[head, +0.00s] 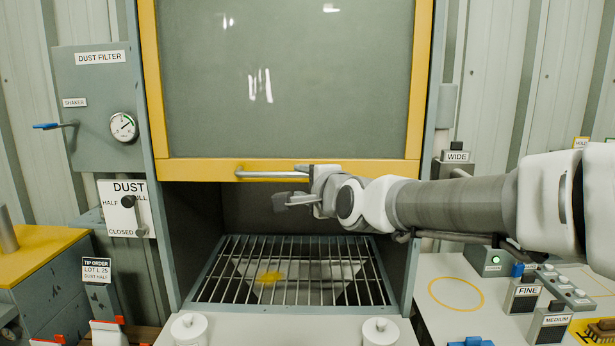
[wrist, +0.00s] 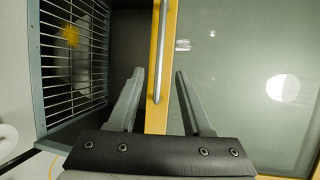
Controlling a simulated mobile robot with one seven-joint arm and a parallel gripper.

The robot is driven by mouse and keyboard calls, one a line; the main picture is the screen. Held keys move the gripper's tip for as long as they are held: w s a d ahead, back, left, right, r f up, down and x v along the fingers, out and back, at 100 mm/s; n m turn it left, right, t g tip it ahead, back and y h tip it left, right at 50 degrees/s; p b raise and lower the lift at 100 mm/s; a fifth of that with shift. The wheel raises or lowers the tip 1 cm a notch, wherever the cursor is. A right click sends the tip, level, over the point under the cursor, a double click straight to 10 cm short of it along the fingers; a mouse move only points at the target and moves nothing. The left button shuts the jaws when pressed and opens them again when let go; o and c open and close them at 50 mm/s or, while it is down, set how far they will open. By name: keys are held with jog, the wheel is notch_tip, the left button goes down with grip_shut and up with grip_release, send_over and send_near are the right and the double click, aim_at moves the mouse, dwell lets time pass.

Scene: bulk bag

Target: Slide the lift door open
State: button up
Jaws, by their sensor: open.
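The lift door (head: 290,90) is a large grey-green glass pane in a yellow frame. Its lower edge stands above an open gap, through which the dark inside shows. A silver bar handle (head: 262,174) runs along the bottom rail, and its right part is hidden by my gripper. My gripper (head: 290,186) is open at the right part of the handle. In the wrist view the handle (wrist: 160,60) runs between my two spread fingers (wrist: 160,98), with clear space on both sides. The yellow rail (wrist: 155,120) also shows between the fingers. I cannot tell how deep the bar sits between them.
A metal grating (head: 240,290) with a yellow patch lies below the door. Two white round knobs (head: 189,328) stand in front. A dust lever panel (head: 127,208) and gauge (head: 123,127) are at left. A worktop (head: 430,270) with labelled blocks is at right, under my arm.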

jog(key=shift+p+v, duration=0.65)
jog(key=shift+v, duration=0.65)
